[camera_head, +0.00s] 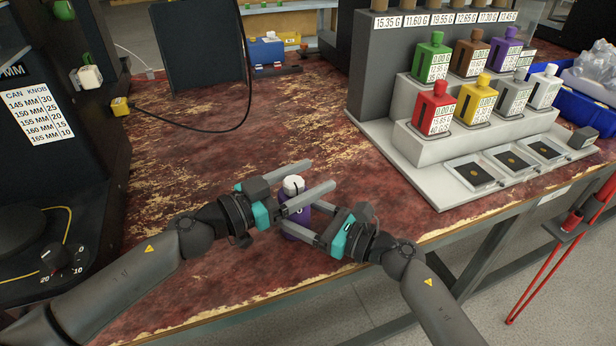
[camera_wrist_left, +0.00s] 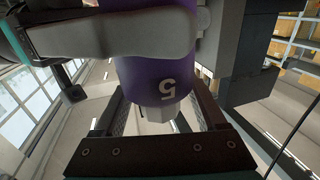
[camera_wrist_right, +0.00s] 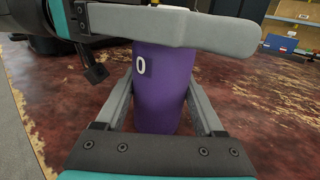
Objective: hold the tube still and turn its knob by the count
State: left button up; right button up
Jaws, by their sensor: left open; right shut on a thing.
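The purple tube (camera_head: 295,230) stands near the table's front edge with its white knob (camera_head: 293,184) on top. My right gripper (camera_head: 296,214) is shut on the tube's body. In the right wrist view the purple body (camera_wrist_right: 165,95) sits between its fingers and shows a 0. My left gripper (camera_head: 318,177) is open, its fingers on either side of the knob. In the left wrist view the knob (camera_wrist_left: 160,114) lies between the spread fingers, and the tube (camera_wrist_left: 150,82) shows a 5. The tube's lower part is partly hidden by my grippers in the head view.
A stepped rack (camera_head: 400,150) with several coloured bottles stands at the right. A chart of can sizes and knob numbers (camera_head: 37,115) is on the dark machine at the left, above a dial (camera_head: 55,258). The worn red tabletop (camera_head: 190,130) behind the tube is mostly clear.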

pick_arm(q)
grip_shut()
dwell(0.6)
